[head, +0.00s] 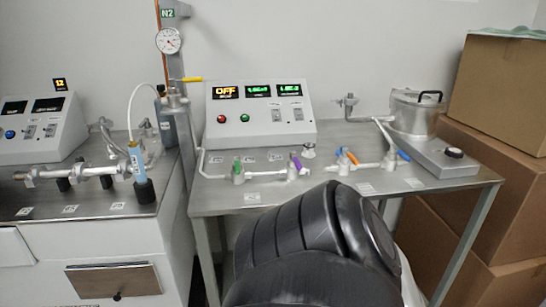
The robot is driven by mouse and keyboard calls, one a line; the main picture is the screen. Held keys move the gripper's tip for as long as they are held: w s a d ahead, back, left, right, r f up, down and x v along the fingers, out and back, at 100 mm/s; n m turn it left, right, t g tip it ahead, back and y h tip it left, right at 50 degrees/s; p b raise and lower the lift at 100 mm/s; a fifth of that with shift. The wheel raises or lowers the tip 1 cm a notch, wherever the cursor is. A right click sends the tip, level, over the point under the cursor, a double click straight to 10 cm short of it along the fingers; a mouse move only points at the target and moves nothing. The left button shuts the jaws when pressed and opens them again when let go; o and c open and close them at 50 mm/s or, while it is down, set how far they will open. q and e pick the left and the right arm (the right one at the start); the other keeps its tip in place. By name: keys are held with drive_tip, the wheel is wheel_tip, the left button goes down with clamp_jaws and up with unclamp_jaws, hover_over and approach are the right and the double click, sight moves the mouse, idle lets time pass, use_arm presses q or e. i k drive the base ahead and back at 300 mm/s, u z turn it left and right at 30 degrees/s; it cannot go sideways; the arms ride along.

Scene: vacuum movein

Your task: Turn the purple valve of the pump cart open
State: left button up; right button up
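The purple valve (296,161) sits on the glass-like tube line along the front of the metal cart top (225,198). Its purple handle is tilted, leaning up and to the left above the pale valve body. I cannot tell from this view whether it is open or closed. A green valve (237,167) is to its left on the same line. Neither of my grippers is in view. A large black link of my own arm covers the lower middle, in front of the cart's front edge.
A control box (260,130) reading OFF stands behind the valves. Orange (349,155) and blue (402,155) handles are to the right, near a metal pot (416,115). A gas cylinder (176,125) stands left. Cardboard boxes (480,180) are stacked at right.

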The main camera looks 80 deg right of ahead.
sight(292, 156)
drive_tip(key=z, duration=2.55)
drive_tip(key=i, duration=0.2)
drive_tip(key=u, duration=0.15)
